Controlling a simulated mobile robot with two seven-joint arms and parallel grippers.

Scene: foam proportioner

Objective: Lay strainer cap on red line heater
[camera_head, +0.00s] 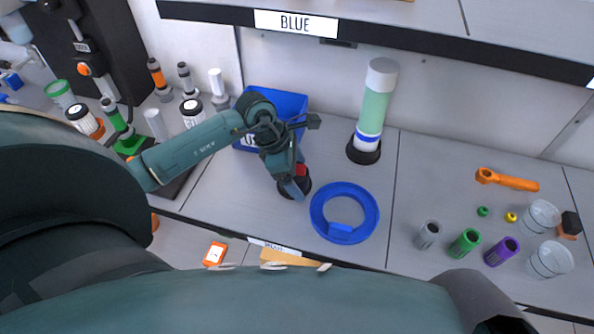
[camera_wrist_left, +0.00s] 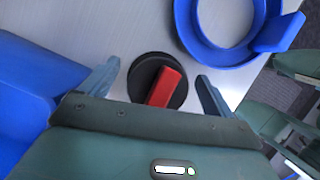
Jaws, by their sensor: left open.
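My left gripper (camera_head: 296,187) points down over the table beside the blue ring. In the left wrist view it is open (camera_wrist_left: 156,72), its fingers apart on either side of a black round disc (camera_wrist_left: 145,72) with a red bar (camera_wrist_left: 166,88) across its top. I see no firm contact. In the head view the gripper partly hides this disc (camera_head: 286,190). It may be the strainer cap, but no label shows. I cannot tell which thing is the red line heater. My right gripper is not in view.
A blue ring (camera_head: 317,222) with a tab lies just right of the gripper. A blue bin (camera_head: 292,103) stands behind my arm. A tall pale-green cylinder (camera_head: 374,103) stands at the back. Cups and small parts, including a green cup (camera_head: 465,243), stand at the right.

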